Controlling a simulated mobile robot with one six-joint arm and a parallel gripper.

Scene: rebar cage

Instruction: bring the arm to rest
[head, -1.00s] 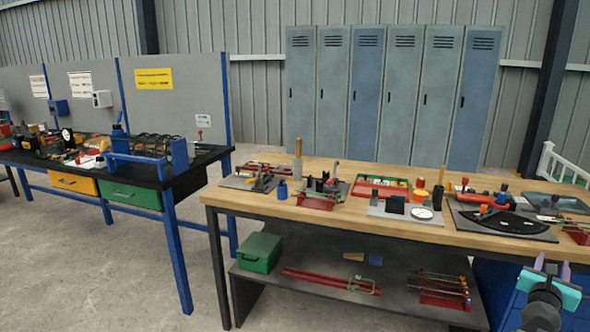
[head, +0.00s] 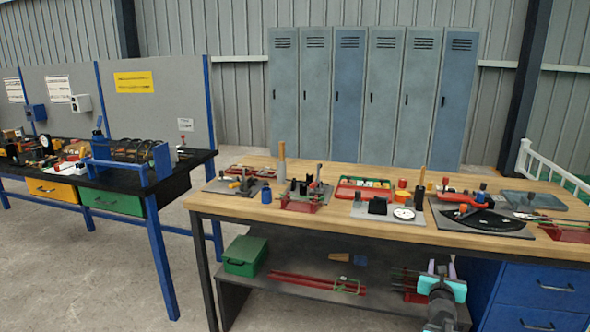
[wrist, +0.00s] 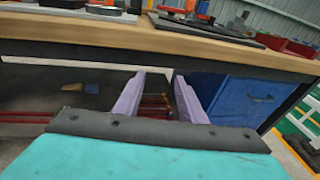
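My gripper (head: 443,268) is at the lower right of the head view, in front of the wooden workbench (head: 330,232) and below the level of its top. In the wrist view, its two pale purple fingers (wrist: 158,98) stand apart with a clear gap between them. Nothing is held between the fingers. Through the gap I see the dark space under the bench and red-handled items on the lower shelf (head: 300,299), beyond the fingers.
Tools and fixtures, including a black curved gauge (head: 484,218), cover the bench top. Blue drawers (head: 540,292) stand at the right under it. A green box (head: 245,256) sits on the shelf. A black-topped table (head: 120,182) is at the left, lockers (head: 365,100) behind. Open floor shows between the tables.

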